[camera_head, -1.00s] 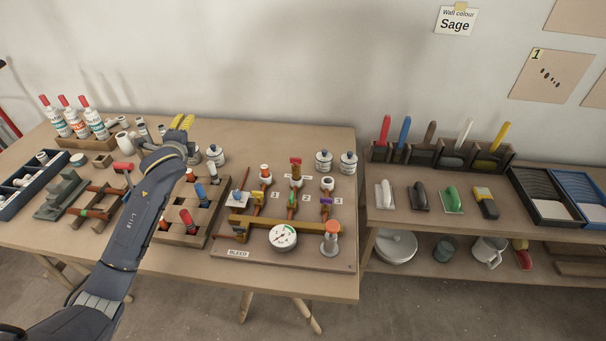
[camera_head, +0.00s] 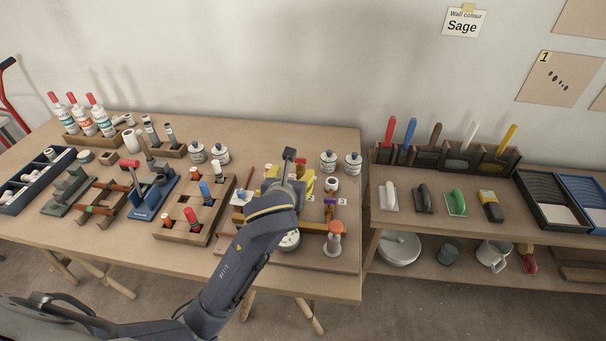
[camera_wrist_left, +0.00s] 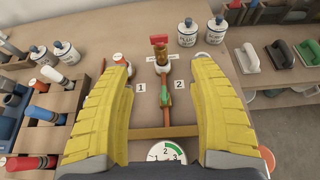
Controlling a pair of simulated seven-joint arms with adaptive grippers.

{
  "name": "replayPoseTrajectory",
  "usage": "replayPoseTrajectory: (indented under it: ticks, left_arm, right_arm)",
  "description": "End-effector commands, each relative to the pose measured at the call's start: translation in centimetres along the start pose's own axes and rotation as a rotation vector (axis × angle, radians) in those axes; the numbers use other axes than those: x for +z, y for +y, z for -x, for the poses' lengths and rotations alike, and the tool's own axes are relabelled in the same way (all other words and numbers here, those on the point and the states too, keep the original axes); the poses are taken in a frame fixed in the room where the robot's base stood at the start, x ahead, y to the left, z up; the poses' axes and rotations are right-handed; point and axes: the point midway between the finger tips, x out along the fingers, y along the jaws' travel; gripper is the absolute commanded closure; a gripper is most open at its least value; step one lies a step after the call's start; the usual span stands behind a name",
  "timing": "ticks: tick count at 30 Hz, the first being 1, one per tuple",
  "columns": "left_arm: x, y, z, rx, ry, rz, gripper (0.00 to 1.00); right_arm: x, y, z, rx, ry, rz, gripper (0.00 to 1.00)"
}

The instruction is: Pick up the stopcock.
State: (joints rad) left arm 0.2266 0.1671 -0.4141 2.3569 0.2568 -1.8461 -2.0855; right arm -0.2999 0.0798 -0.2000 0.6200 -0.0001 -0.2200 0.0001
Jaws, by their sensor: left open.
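A brass fitting with a red handle, which looks like the stopcock, stands upright on the board at the middle branch in the left wrist view (camera_wrist_left: 161,58). In the left wrist view the fingers (camera_wrist_left: 165,75) flank the middle branch, with the brass fitting between and beyond the tips, apparently untouched. My right gripper is not in view.
Labels 1 and 2 flank the middle branch. A gauge (camera_wrist_left: 168,152) and an orange-capped fitting (camera_head: 334,238) sit at the board's front. White jars (camera_head: 328,161) stand behind it. A wooden block of coloured-handled parts (camera_head: 181,233) is to its left.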

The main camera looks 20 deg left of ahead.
Motion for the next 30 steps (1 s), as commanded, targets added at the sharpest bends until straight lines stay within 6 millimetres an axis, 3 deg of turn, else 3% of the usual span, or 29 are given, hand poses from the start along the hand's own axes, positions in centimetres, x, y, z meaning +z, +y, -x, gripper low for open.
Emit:
replayPoseTrajectory:
  ticks: [15,30]
  left_arm:
    - [0.0,0.1,-8.9,0.002,0.000,0.003,0.40]
    - [-0.2,0.1,-12.4,0.002,0.001,0.005,0.40]
  right_arm:
    - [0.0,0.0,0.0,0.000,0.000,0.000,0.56]
    - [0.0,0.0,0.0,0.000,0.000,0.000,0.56]
